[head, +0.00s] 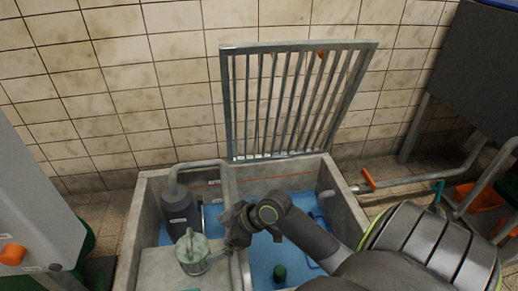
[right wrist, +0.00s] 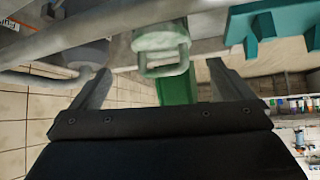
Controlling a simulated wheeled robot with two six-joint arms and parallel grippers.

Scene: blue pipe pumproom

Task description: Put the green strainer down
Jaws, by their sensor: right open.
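The green strainer (head: 193,254) is a pale green basket with a loop handle. In the head view it sits upright on the concrete ledge at the front left of the basin. My right gripper (head: 230,228) is just right of it, open and empty. In the right wrist view the strainer (right wrist: 160,45) shows beyond and between the two spread fingers of my right gripper (right wrist: 165,80), apart from them. My left gripper is not in view.
A concrete basin (head: 349,209) with a blue floor holds a dark pump (head: 179,212) and grey pipe behind the strainer. A barred grate (head: 228,107) stands raised at the back. An orange-handled valve (head: 368,179) is at right.

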